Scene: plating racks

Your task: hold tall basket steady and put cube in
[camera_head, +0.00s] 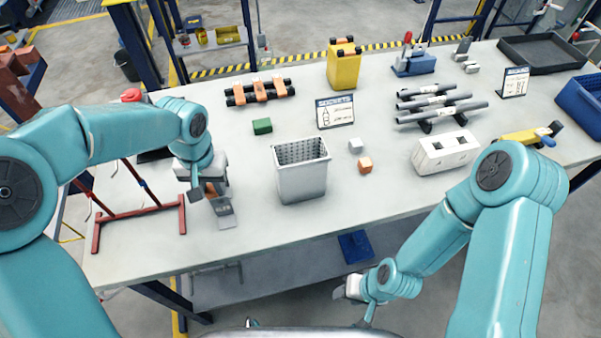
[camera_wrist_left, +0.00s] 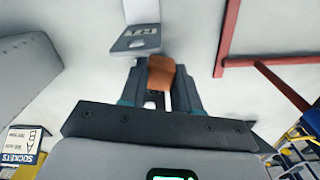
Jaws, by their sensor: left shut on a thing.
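The tall basket (camera_head: 302,182) is light grey with a perforated inside and stands upright near the middle of the table. A grey wall at the left of the left wrist view looks like its side. My left gripper (camera_head: 208,190) is left of the basket, apart from it, shut on an orange-brown piece (camera_wrist_left: 160,73). A grey plate with dark marks (camera_head: 223,210) lies by the fingertips; I cannot tell if it joins the piece. An orange cube (camera_head: 365,165) and a white cube (camera_head: 356,146) sit right of the basket. My right gripper (camera_head: 350,288) hangs below the table's front edge, its jaws unclear.
A red frame (camera_head: 140,212) stands left of my left gripper. A green block (camera_head: 262,126) and a sign (camera_head: 335,111) are behind the basket. A white slotted block (camera_head: 445,152) is at right, with grey tubes (camera_head: 436,107) behind it. The front table strip is clear.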

